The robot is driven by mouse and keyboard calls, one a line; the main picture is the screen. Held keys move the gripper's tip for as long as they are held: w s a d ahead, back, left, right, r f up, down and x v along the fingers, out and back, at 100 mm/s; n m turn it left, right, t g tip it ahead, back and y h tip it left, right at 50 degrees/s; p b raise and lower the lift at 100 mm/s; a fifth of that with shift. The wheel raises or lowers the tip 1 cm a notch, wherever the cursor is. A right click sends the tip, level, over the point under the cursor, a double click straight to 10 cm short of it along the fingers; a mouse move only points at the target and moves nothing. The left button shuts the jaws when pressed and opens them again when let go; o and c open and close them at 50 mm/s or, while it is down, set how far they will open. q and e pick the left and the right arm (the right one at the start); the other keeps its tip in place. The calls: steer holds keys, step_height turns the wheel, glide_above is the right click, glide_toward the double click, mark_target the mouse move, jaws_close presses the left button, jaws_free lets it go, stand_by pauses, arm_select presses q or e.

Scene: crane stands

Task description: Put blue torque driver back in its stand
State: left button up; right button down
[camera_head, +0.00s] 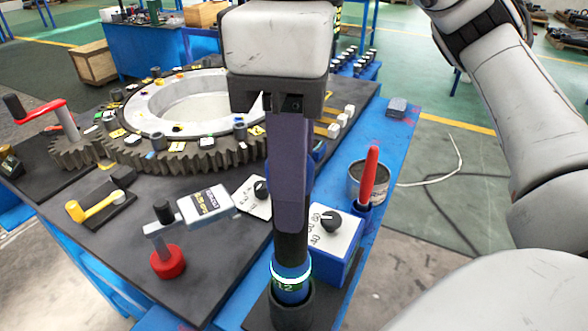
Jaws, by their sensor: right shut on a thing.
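The blue torque driver (291,283) is upright in the camera_head view, with a blue, lettered band and a pale ring at its lower part and a dark shaft above. Its lower end is at the mouth of a round black stand cup (292,311) on a dark base at the bottom centre. I cannot tell how deep it sits. My right gripper (291,205) points straight down above the cup and is shut on the driver. Its finger hides the driver's upper part. My left gripper is not in view.
A blue box with a white dial face (330,228) stands close right of the gripper. Behind it are a red-handled tool (369,172) and a grey can (358,190). A red-based stand (167,262) is at left. A large gear ring (170,150) lies behind.

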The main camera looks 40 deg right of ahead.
mark_target(291, 252)
steer(key=shift+f+b, duration=0.4)
steer(key=shift+f, duration=0.2)
steer(key=shift+f+b, duration=0.5)
steer(key=shift+f, duration=0.25)
steer(key=c, duration=1.3)
jaws_free()
steer(key=shift+o, duration=0.6)
steer(key=shift+f, duration=0.1)
